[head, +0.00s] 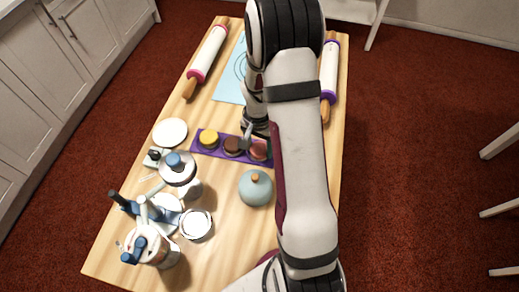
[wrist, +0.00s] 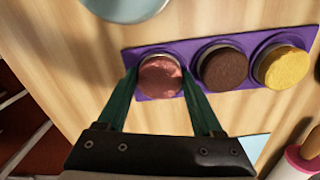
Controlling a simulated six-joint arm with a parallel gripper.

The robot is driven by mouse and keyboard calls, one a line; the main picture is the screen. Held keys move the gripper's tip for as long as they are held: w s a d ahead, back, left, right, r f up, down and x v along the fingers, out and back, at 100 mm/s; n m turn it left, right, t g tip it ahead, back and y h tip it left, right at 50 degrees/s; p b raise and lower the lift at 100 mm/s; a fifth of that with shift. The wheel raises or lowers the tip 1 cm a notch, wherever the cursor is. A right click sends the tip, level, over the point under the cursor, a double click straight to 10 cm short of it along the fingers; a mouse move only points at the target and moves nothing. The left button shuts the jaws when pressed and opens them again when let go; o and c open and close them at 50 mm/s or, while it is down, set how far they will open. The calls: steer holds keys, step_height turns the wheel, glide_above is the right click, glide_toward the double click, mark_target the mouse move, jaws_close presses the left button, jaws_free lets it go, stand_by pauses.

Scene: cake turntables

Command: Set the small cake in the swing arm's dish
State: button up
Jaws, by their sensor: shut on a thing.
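A purple tray (head: 203,150) holds three small round cakes in a row: a yellow cake (head: 209,137), a brown cake (head: 233,145) and a reddish-pink cake (head: 258,151). My gripper (wrist: 160,82) is shut on the reddish-pink cake (wrist: 160,76), one green finger on each side. This cake is still at its place in the tray. In the head view my arm partly covers that end of the tray. A white stand with blue knobs and arms (head: 165,212) is at the left, with a shallow round white dish (head: 196,225) beside it. I cannot tell which part is the swing arm's dish.
A light-blue lidded pot (head: 256,188) stands close to the tray. A white plate (head: 170,131) lies left of the tray. Rolling pins (head: 207,54) (head: 329,76) and a light-blue mat (head: 228,84) are at the far end. Bare wood is free at the near middle.

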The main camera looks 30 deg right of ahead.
steer(key=shift+r, duration=2.05)
steer(key=s+d+r, duration=0.7)
steer(key=s, duration=0.2)
steer(key=n, duration=1.9)
glide_above(196, 224)
steer(key=f, duration=0.5)
steer(key=shift+d+f, duration=0.1)
steer(key=shift+d, duration=0.2)
steer(key=shift+a+f, duration=0.2)
steer(key=shift+f, duration=1.95)
steer(key=shift+f, duration=0.1)
steer(key=o, duration=1.4)
